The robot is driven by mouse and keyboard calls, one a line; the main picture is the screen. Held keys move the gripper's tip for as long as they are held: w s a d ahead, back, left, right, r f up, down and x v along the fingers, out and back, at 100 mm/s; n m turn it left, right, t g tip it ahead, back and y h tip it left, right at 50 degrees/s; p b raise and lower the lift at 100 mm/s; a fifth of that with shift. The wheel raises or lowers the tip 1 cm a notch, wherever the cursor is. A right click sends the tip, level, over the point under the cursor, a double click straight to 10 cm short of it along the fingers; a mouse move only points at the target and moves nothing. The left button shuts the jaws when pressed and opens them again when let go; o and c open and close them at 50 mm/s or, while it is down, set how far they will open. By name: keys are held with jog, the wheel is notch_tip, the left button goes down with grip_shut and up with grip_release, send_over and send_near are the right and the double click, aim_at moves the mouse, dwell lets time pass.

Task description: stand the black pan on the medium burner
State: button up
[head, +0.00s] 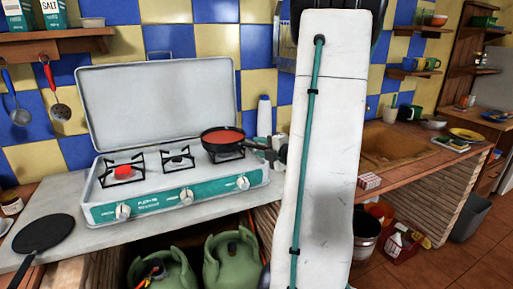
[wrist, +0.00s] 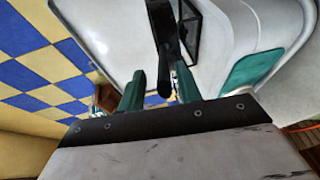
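A black pan with a red inside (head: 222,139) sits on the right burner of the white and teal stove (head: 150,203), its handle pointing right. Another flat black pan (head: 43,234) lies on the counter at the lower left. The middle burner (head: 177,161) is bare; the left burner (head: 122,175) has a small red thing on it. In the wrist view, a dark handle (wrist: 164,30) reaches down toward the space between the green fingers of my gripper (wrist: 160,92). The fingers look apart, with gaps beside the handle. In the head view my arm mostly hides the gripper.
The stove's raised lid (head: 158,103) stands behind the burners. A white bottle (head: 264,117) is near the wall behind the handle. A sink (head: 392,145) is in the counter to the right. Green gas bottles (head: 230,262) stand below the stove.

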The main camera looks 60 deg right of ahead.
jog(key=v, duration=0.9)
jog(key=shift+s, duration=0.3)
